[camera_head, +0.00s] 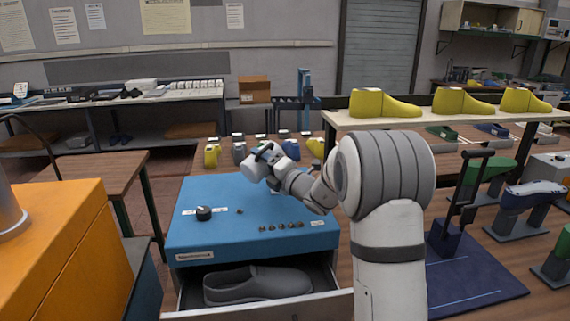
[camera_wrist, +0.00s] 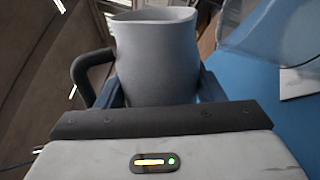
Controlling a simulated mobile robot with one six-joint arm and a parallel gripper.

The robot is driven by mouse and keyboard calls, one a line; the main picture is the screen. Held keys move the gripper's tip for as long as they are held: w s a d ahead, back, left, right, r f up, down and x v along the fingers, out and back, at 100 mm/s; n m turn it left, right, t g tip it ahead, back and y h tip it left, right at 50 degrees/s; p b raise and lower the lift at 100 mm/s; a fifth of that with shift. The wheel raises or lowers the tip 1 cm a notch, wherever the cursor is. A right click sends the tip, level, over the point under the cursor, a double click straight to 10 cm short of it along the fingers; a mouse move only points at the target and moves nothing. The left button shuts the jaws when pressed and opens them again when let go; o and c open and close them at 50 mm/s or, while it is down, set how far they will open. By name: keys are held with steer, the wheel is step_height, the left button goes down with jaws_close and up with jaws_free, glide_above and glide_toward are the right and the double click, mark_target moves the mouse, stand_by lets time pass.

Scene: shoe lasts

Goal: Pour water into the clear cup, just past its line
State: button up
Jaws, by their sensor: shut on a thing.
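A grey pitcher (camera_wrist: 155,60) with a dark handle (camera_wrist: 88,72) is held between the blue fingers of my gripper (camera_wrist: 158,92) in the wrist view. In the head view my gripper (camera_head: 270,163) holds the pitcher (camera_head: 254,168) tilted above the blue top. A clear cup (camera_wrist: 272,35) shows partly at the upper right of the wrist view, beside the pitcher. In the head view the cup is mostly hidden or too faint to make out. Its line and any water are not discernible.
The blue cabinet top (camera_head: 220,235) carries a black knob (camera_head: 204,213) and several small round pieces (camera_head: 281,226). Below, an open drawer holds a grey shoe (camera_head: 257,285). Yellow shoe lasts (camera_head: 370,104) stand on a shelf at the right. An orange box (camera_head: 60,250) is at the left.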

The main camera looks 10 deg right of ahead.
steer(key=shift+m+p, duration=0.3)
steer(key=shift+m, duration=0.1)
steer(key=shift+w+d+r+m+h+p, duration=0.35)
steer(key=shift+d+r+m+p, duration=0.2)
steer(key=shift+m+p, duration=0.6)
stand_by(1.5)
steer(key=shift+f+n, duration=0.15)
steer(key=shift+n, duration=0.1)
steer(key=f+n+b, duration=0.1)
steer(key=b, duration=0.1)
steer(key=a+f+n+b, duration=0.1)
steer(key=b, duration=0.1)
steer(key=shift+s+a+f, duration=0.1)
steer(key=shift+s+f, duration=0.05)
steer(key=shift+s, duration=0.25)
steer(key=shift+r+n+y+b, duration=0.45)
steer(key=shift+r+n+b, duration=0.2)
steer(key=shift+n, duration=0.55)
steer(key=shift+r+n, duration=0.4)
steer(key=shift+w+n+b, duration=0.1)
steer(key=shift+n+b, duration=0.2)
steer(key=shift+n, duration=0.3)
steer(key=shift+r, duration=0.2)
